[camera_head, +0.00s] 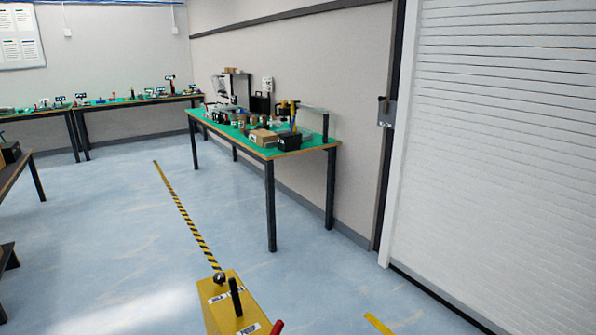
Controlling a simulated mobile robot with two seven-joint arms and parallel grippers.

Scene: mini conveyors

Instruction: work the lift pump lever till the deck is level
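A yellow housing (252,306) stands at the bottom centre, cut off by the lower edge. An upright black handle (236,297) rises from its top. A dark round knob (220,278) sits at its far end, and a red grip (277,327) shows at its near right. White labels with dark print lie on the housing, too small to read surely. I cannot tell which of these parts is the pump lever. No lift deck can be made out in the frame. Neither of my grippers is in view.
A green-topped workbench (325,141) with tools and boxes stands against the wall beyond. A white roller shutter (500,150) fills the right side. More benches line the left and back. Blue floor (110,235) is open around a black-and-yellow stripe (184,212).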

